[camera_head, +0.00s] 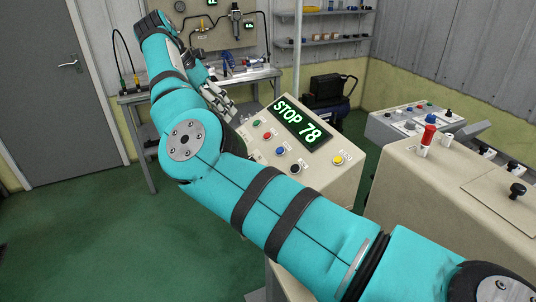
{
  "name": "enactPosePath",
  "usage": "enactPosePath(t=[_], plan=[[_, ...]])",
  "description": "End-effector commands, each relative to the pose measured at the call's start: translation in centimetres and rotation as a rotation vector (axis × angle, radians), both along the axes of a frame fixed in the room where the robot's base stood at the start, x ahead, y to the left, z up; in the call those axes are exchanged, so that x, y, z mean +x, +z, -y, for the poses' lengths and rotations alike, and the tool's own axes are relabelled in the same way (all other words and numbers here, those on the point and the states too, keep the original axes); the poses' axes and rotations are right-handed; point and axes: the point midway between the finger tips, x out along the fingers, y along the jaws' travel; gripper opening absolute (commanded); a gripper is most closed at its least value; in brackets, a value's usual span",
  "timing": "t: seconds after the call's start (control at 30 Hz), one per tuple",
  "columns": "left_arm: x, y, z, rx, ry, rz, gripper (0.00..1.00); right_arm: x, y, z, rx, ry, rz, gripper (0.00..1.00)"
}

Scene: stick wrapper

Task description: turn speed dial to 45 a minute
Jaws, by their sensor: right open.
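The control console (345,180) is a beige box with a sloped top, right of the middle. Its black display (302,122) reads "STOP 78" in green. A black knob (295,168), which looks like the speed dial, sits at the near edge of the panel; its scale is too small to read. My right arm crosses the view from the lower right and hides the console's near side. My right gripper (219,102) is open, just beyond the console's left edge, apart from the knob and seemingly empty. My left gripper is not in view.
The panel also has a green button (257,123), a red button (267,134), a blue button (280,150) and a yellow button (338,159). A workbench (255,77) stands behind my gripper. Another beige machine (440,185) stands at right. Green floor at left is clear.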

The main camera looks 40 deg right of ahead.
Motion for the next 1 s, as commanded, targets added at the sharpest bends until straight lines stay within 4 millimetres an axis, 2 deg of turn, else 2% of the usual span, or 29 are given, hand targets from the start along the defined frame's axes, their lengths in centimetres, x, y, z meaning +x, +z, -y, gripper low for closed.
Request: enactPosePath(t=[0.1,0.3,0.4,0.5,0.73,1.0], plan=[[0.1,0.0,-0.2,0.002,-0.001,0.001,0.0,-0.2,-1.1,0.1,0.005,0.001,-0.003,0.53],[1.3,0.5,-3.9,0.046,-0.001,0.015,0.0,-0.8,-4.2,1.9,0.003,-0.001,-0.004,0.53],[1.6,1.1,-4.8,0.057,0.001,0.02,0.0,-1.2,-6.1,2.9,0.001,-0.001,-0.005,0.53],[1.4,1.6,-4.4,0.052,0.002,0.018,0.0,-1.6,-8.0,3.9,-0.001,-0.001,-0.005,0.53],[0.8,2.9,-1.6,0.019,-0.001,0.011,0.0,-2.4,-12.1,6.0,0.0,0.001,-0.005,0.53],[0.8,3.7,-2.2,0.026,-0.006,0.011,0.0,-2.8,-14.9,7.3,0.0,0.001,-0.003,0.53]])
